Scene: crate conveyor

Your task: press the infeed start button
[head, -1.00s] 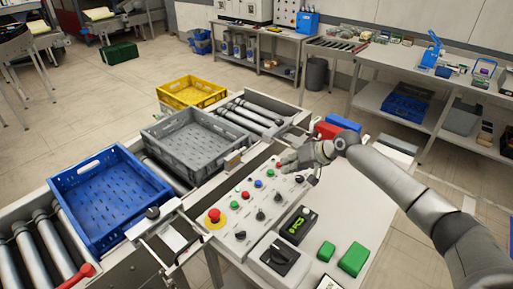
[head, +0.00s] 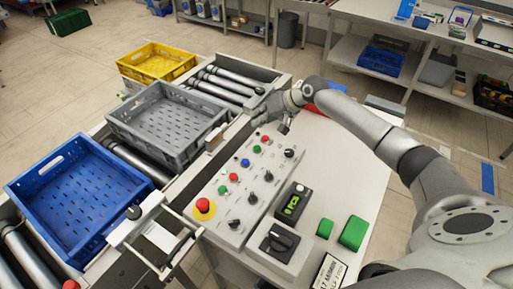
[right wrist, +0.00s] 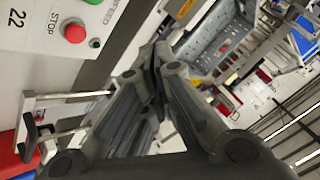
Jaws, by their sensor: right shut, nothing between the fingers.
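The control panel (head: 222,214) carries red, green and blue buttons, black knobs and a red emergency stop (head: 203,206) on yellow. Two green buttons show, one nearer (head: 233,177) and one farther (head: 256,149); their labels are too small to read in the head view. My right gripper (head: 260,115) is shut and empty, just beyond the panel's far end. In the right wrist view its closed fingers (right wrist: 153,60) are apart from a panel face with a red button (right wrist: 75,32) marked STOP and a partly cut-off green button (right wrist: 93,2). My left gripper is not in view.
Blue (head: 75,215), grey (head: 170,125) and yellow (head: 157,62) crates stand along the roller conveyor left of the panel. A black switch box (head: 279,240) and green blocks (head: 353,233) lie right of the panel. A white-framed bracket (head: 140,235) stands at the near left.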

